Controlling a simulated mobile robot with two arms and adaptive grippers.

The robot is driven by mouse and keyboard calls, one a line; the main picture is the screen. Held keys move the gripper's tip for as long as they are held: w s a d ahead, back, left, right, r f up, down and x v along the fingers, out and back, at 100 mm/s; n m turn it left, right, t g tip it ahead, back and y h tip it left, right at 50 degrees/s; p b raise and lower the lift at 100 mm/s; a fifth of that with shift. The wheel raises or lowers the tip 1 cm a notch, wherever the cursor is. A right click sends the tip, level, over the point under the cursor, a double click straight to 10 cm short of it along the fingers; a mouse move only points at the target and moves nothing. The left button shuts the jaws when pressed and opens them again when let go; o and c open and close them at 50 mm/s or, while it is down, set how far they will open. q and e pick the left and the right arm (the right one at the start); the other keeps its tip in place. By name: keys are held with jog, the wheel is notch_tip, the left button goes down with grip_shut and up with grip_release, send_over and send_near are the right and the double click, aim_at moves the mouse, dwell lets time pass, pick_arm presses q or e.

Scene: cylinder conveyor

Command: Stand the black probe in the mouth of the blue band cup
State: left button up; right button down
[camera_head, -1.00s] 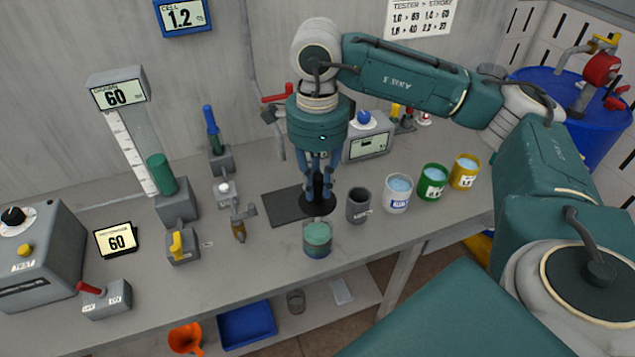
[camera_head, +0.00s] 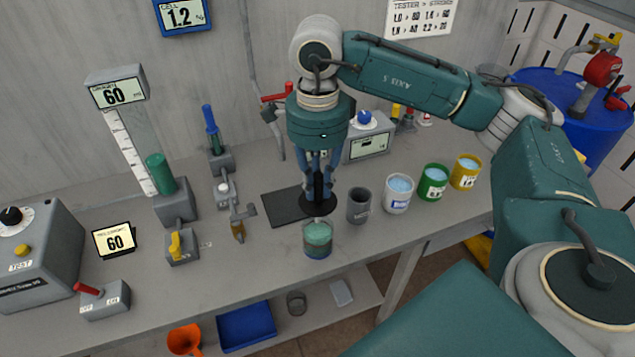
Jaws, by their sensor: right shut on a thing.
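The black probe (camera_head: 319,188) is upright between the fingers of my right gripper (camera_head: 318,183), which is shut on it. A round black disc (camera_head: 318,205) shows at the probe's lower end, beside a dark mat; whether it touches the bench cannot be told. The blue band cup (camera_head: 397,200) is a white cup with a blue label band and light blue liquid in its mouth. It stands on the bench to the right of the gripper, past a grey cup. My left gripper is not in view.
A grey cup (camera_head: 358,207) stands between the probe and the blue band cup. A green cup (camera_head: 432,184) and a yellow cup (camera_head: 465,174) stand further right. A jar with greenish contents (camera_head: 317,242) is in front of the disc. The dark mat (camera_head: 282,207) lies left.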

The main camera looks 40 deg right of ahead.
aim_at(318, 204)
jog(key=shift+f, duration=0.1)
jog(key=shift+f+b, duration=2.85)
jog(key=shift+f, duration=0.1)
jog(key=shift+f+b, duration=0.85)
jog(key=shift+b, duration=0.15)
jog(key=shift+f+b, duration=0.15)
jog(key=shift+b, duration=0.25)
jog(key=c, duration=1.6)
grip_release()
